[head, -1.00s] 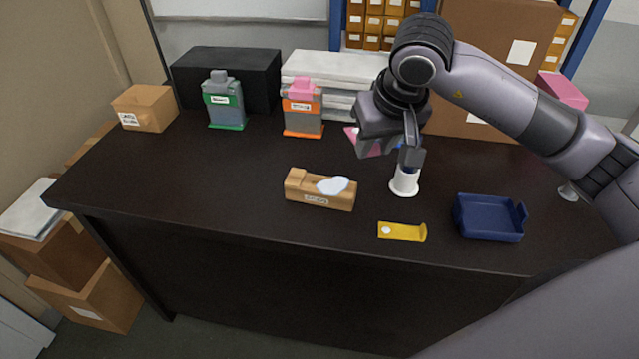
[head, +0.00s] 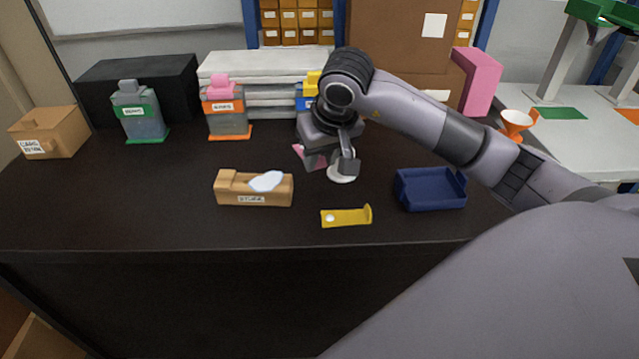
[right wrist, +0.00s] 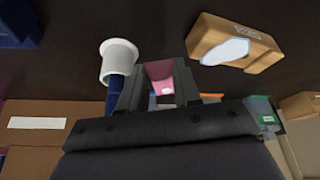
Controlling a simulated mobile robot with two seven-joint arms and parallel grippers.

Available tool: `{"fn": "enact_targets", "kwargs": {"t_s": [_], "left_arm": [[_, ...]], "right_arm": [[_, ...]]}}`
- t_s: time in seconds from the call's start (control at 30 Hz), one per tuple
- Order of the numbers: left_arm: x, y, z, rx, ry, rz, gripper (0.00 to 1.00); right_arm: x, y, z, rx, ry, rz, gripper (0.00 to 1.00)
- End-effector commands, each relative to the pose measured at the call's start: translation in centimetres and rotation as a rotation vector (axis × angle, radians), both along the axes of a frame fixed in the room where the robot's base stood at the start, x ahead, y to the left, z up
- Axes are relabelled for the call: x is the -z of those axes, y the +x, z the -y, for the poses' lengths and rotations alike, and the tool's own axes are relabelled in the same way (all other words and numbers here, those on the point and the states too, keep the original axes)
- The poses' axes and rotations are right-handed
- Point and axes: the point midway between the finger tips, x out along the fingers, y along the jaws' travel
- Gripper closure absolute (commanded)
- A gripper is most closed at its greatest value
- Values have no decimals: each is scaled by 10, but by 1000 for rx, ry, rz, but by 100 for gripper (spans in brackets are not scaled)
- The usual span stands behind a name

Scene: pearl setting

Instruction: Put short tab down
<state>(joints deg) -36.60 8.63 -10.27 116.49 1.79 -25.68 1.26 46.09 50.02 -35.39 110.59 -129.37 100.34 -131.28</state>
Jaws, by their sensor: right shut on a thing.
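My right gripper (head: 335,165) is low over the dark table. It is shut on a small flat pink tab (head: 308,157), which sticks out to the left of the fingers. In the right wrist view, the pink tab (right wrist: 163,78) shows between the two fingers, with a pale spot at its lower edge. A yellow tab (head: 347,217) with a white dot and an upturned right end lies on the table nearer the front. My left gripper is out of view.
A tan wooden block (head: 252,197) with a pale pad on top lies to the left. An open blue tray (head: 430,204) is on the right. Two labelled dispensers, green (head: 141,112) and orange (head: 228,108), stand at the back. The table's front left is clear.

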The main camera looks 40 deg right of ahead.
Motion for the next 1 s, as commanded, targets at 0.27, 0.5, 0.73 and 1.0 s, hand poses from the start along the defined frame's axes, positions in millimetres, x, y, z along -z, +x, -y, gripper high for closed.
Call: {"fn": "enact_targets", "kwargs": {"t_s": [0.27,0.5,0.73,1.0], "left_arm": [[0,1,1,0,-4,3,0],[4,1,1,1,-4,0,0],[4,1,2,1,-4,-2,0],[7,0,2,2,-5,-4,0]], "right_arm": [[30,0,0,0,0,-1,98],[61,0,0,0,1,-2,98],[63,0,0,0,0,2,98],[66,0,0,0,0,1,48]]}}
